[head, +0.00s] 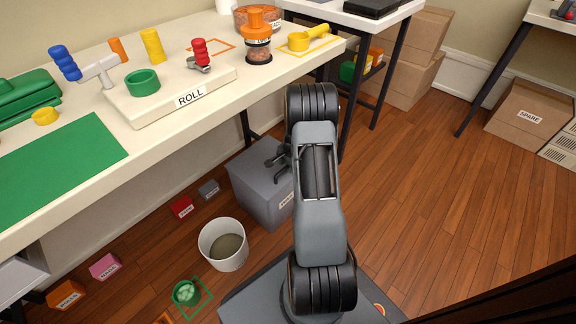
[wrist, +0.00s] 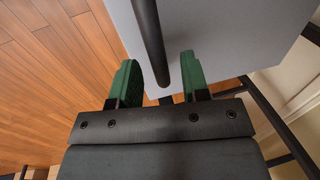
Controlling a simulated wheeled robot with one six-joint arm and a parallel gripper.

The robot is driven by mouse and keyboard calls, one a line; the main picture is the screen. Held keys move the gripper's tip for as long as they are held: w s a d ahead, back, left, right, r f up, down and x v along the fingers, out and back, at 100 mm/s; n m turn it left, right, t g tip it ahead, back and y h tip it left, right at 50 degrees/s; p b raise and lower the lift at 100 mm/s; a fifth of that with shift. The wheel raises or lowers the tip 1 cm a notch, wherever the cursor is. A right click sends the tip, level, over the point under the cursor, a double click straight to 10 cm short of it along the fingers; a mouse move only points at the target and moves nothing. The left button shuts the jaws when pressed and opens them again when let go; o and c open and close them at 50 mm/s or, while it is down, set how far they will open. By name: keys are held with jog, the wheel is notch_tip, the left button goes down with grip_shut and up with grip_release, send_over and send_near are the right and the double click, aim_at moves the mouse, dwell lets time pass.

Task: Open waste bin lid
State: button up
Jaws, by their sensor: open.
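The waste bin (head: 252,168) is a grey box on the floor under the bench edge, with a partly hidden label on its front. Its lid looks shut, and my arm covers its right part. My gripper (head: 276,160) is over the top of the bin. In the wrist view the grey lid (wrist: 220,30) fills the upper middle, with a dark bar handle (wrist: 149,35) running across it. My gripper's green-padded fingers (wrist: 160,78) are apart, one on each side of the handle's near end. I cannot tell whether either finger touches it.
The white workbench (head: 60,220) with a ROLL board (head: 170,95) runs along the left. A white open bucket (head: 222,245) stands just left of the bin. Small red (head: 181,208) and grey (head: 209,189) boxes are nearby. Floor on the right is clear up to cartons (head: 525,112).

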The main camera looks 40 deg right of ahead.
grip_shut()
dwell(0.3)
jog(key=shift+r, duration=0.1)
